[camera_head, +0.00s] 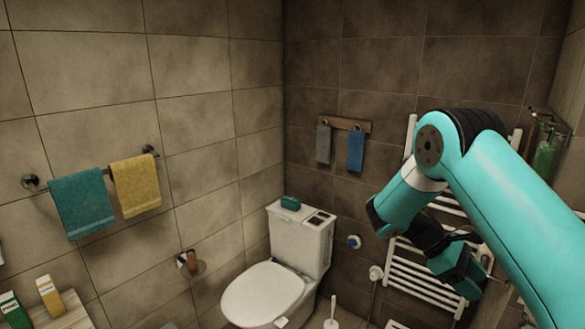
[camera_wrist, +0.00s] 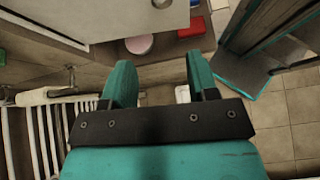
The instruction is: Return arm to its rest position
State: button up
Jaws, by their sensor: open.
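My gripper (camera_head: 468,272) hangs from my teal arm at the right of the head view, in front of the white towel radiator (camera_head: 422,280). In the wrist view my gripper (camera_wrist: 160,82) shows its two teal fingers spread apart. Nothing is between the fingertips, so it is open and empty. The arm is bent, with its forearm angled down to the left and the gripper low.
A white toilet (camera_head: 265,293) stands in the corner. A teal towel (camera_head: 82,203) and a yellow towel (camera_head: 136,185) hang on the left wall rail. In the wrist view, radiator bars (camera_wrist: 40,140) are close at left; tiled floor (camera_wrist: 290,125) is at right.

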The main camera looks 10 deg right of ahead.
jog(key=a+t+y+b, duration=0.3)
jog(key=a+t+b, duration=0.25)
jog(key=a, duration=0.35)
jog(key=s+a+t+y+b, duration=0.2)
jog(key=s+a+y+b, duration=0.6)
jog(key=s+a, duration=1.1)
jog(key=shift+a+m+t+y+b, duration=0.4)
jog(key=shift+a+b, duration=0.15)
jog(key=shift+b, duration=0.3)
jog(key=shift+r, duration=0.1)
jog(key=shift+c, duration=0.5)
